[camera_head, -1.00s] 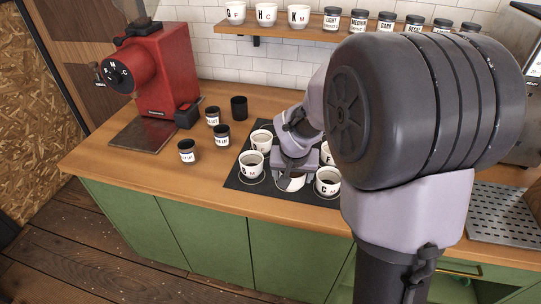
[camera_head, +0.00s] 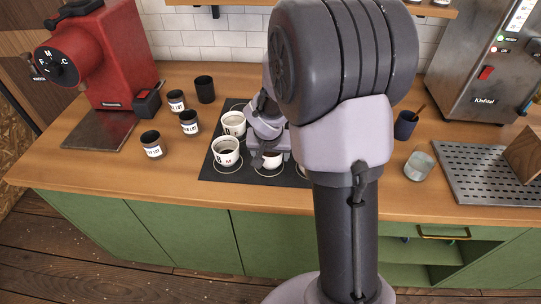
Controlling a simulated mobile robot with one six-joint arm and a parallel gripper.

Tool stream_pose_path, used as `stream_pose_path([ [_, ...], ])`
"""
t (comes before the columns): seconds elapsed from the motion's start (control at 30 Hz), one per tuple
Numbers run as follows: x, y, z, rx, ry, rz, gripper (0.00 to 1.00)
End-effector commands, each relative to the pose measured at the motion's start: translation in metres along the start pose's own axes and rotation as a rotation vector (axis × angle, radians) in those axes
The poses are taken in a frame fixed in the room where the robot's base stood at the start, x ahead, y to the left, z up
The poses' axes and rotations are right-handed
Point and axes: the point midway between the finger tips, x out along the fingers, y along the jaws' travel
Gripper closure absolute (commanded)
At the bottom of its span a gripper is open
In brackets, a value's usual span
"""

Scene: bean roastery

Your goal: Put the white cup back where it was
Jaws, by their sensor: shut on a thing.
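Several white cups stand on a black mat (camera_head: 290,178) marked with pale circles. One white cup (camera_head: 233,123) is at the back left of the mat. My gripper (camera_head: 269,151) is shut on a third white cup (camera_head: 271,161) at the front middle of the mat. The gripper covers part of this cup. I cannot tell whether its base touches the mat. My arm hides the right part of the mat.
Dark labelled jars (camera_head: 152,144) and a black cup (camera_head: 205,89) stand left of the mat, near a red grinder (camera_head: 128,60). To the right are a glass (camera_head: 418,166), a dark blue cup (camera_head: 405,124), a drip tray (camera_head: 480,172) and a steel machine (camera_head: 485,60).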

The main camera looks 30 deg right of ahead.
Motion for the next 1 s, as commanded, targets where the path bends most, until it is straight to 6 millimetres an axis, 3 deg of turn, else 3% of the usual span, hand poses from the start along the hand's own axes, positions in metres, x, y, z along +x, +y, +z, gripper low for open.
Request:
stream_pose_path([
  [0.17, 0.003, 0.0, 0.001, 0.0, 0.001, 0.0, 0.99],
  [0.2, 0.003, 0.0, 0.001, 0.0, 0.0, 0.0, 0.26],
  [0.3, 0.002, 0.0, 0.001, 0.0, 0.0, 0.0, 0.08],
  [0.67, -0.005, 0.0, -0.002, 0.0, 0.0, 0.0, 0.08],
  [1.0, -0.098, 0.0, -0.003, 0.0, 0.003, -0.001, 0.08],
])
